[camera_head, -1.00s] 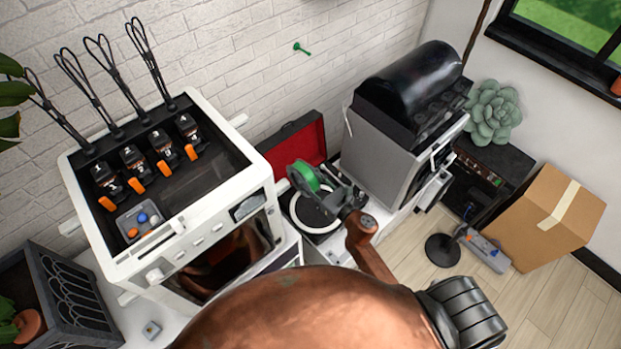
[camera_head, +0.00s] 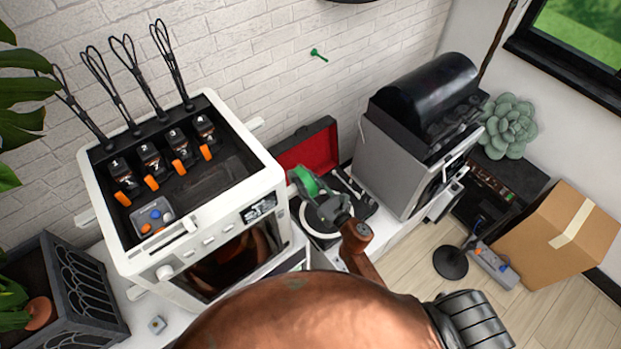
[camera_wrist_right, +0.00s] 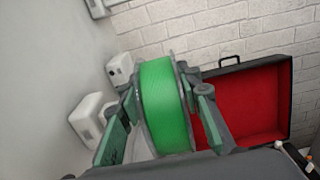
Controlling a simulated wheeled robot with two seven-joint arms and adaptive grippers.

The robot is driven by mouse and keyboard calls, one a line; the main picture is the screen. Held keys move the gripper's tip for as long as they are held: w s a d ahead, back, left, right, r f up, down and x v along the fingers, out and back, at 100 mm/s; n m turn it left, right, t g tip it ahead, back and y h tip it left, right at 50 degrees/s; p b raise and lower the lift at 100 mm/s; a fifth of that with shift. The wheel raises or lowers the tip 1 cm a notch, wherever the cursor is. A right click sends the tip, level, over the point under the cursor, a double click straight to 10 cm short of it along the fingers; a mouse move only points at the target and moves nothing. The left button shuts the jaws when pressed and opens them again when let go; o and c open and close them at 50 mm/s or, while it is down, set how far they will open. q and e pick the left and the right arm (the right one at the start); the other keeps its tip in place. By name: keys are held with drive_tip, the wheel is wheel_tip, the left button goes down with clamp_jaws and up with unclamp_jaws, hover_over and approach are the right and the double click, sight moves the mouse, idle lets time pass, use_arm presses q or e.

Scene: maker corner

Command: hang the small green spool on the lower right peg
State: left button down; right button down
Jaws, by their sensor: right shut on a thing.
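The small green spool (camera_head: 309,184) is held in my right gripper (camera_head: 318,192), in front of the white brick wall and above the record player. In the right wrist view the spool (camera_wrist_right: 166,105) fills the space between the two fingers of the right gripper (camera_wrist_right: 160,85), which are shut on its sides. A green peg (camera_head: 318,55) sticks out of the wall, higher up and apart from the spool. No other peg shows clearly, so I cannot tell which one it is. My left gripper is not in view.
A white oven-like machine (camera_head: 130,262) with several whisks stands left. A record player (camera_head: 350,190) and an open red-lined case (camera_head: 308,152) lie behind the spool. A grey machine with a black hood (camera_head: 425,95) stands right. The wall around the peg is bare.

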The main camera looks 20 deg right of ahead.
sight(296, 189)
drive_tip(key=shift+s+a+r, duration=0.1)
drive_tip(key=shift+a+r, duration=0.05)
drive_tip(key=shift+a, duration=0.2)
drive_tip(key=shift+s+a+f+b, duration=0.1)
drive_tip(key=shift+s+a+b, duration=0.15)
drive_tip(key=shift+a, duration=0.35)
drive_tip(key=shift+s+a+f+b, duration=0.1)
drive_tip(key=shift+s+a+b, duration=0.15)
drive_tip(key=shift+a, duration=0.35)
drive_tip(key=shift+s+a+f+b, duration=0.15)
drive_tip(key=shift+a+b, duration=0.2)
drive_tip(key=shift+a, duration=0.25)
drive_tip(key=c, duration=1.3)
unclamp_jaws()
